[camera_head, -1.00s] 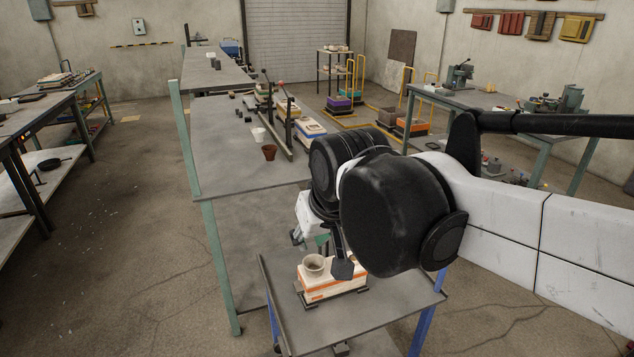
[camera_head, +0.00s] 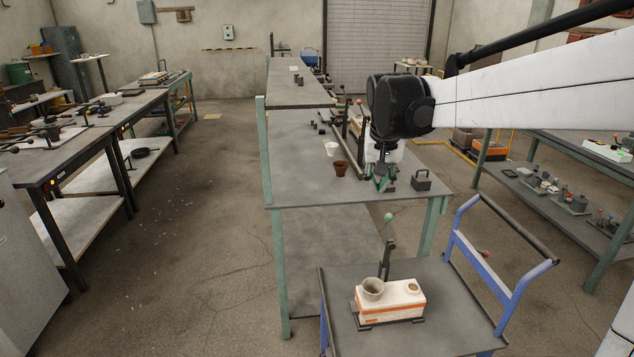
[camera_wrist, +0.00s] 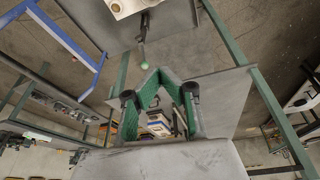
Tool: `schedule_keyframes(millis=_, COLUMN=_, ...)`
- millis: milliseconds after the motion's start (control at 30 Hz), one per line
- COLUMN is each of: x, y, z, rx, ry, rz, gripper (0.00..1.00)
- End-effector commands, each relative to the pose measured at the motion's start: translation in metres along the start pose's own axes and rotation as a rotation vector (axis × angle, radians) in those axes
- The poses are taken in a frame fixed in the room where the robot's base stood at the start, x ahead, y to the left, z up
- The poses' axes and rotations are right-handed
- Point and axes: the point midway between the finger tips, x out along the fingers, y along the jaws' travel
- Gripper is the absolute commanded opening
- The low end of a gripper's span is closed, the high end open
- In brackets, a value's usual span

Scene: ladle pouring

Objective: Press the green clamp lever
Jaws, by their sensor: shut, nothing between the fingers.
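The green clamp lever (camera_head: 388,238) is a dark upright bar with a green ball on top. It stands at the back of a white, orange-striped mould box (camera_head: 395,304) on the cart. In the wrist view the lever's green ball (camera_wrist: 144,64) shows near the top middle, just beyond the fingertips in the picture. My gripper (camera_head: 381,184) points down over the near end of the long table, apart from the lever and above it in the head view. Its green fingers (camera_wrist: 160,76) meet at the tips and hold nothing.
A grey cup (camera_head: 373,288) sits on the mould box. The cart's blue handle frame (camera_head: 488,283) rises at its right. A dark handled block (camera_head: 421,182) stands on the table (camera_head: 300,180) near my gripper; a brown pot (camera_head: 341,168) stands to its left.

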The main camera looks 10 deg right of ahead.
Motion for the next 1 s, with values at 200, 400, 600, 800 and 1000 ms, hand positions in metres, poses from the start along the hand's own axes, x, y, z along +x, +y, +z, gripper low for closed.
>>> schedule_keyframes(millis=200, x=0.020, y=0.009, z=-0.047, rx=0.046, ry=-0.047, rz=0.029, gripper=0.00)
schedule_keyframes(millis=400, x=0.045, y=0.019, z=-0.082, rx=0.088, ry=-0.091, rz=0.055, gripper=0.00)
schedule_keyframes(millis=600, x=0.074, y=0.032, z=-0.114, rx=0.132, ry=-0.133, rz=0.082, gripper=0.00)
schedule_keyframes(millis=800, x=0.107, y=0.044, z=-0.140, rx=0.174, ry=-0.177, rz=0.109, gripper=0.00)
schedule_keyframes(millis=1000, x=0.138, y=0.057, z=-0.158, rx=0.211, ry=-0.213, rz=0.132, gripper=0.00)
